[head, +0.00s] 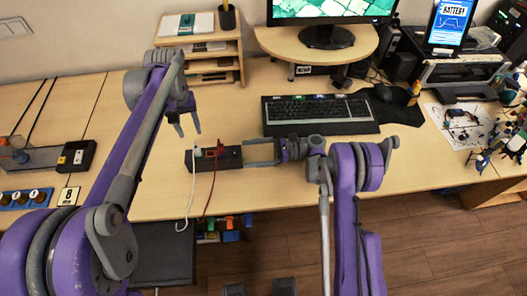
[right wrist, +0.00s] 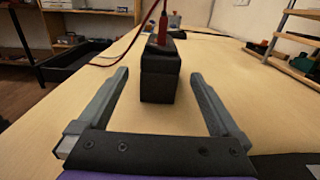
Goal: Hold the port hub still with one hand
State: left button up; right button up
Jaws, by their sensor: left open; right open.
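The port hub (head: 230,161) is a long black block lying on the desk in the head view. A white cable (head: 190,195) and a red cable (head: 212,188) run from its top towards the desk's front edge. My right gripper (head: 244,153) is open at the hub's right end. In the right wrist view the hub's near end (right wrist: 160,88) lies between the open fingers (right wrist: 159,76), with a gap on both sides. The red plug (right wrist: 162,32) stands up from its top. My left gripper (head: 190,132) is open and empty, above and behind the hub's left end.
A keyboard (head: 318,110) lies behind my right gripper. A wooden shelf unit (head: 215,62) and a monitor stand (head: 300,48) are at the back. A black box (head: 76,156) is at the left. Coloured bins (head: 230,234) show below the desk's front edge.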

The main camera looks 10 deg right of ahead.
aim_at(196, 147)
jog(key=shift+a, duration=2.7)
jog(key=c, duration=1.5)
pick_arm(q)
jog(key=shift+o, duration=0.9)
pick_arm(e)
jog(key=shift+c, duration=0.3)
pick_arm(q)
notch_tip(196, 147, up, 2)
jog(key=shift+r+m, duration=0.1)
jog(key=shift+m, duration=0.7)
notch_tip(196, 147, down, 12)
jog(key=shift+r, duration=0.1)
grip_shut()
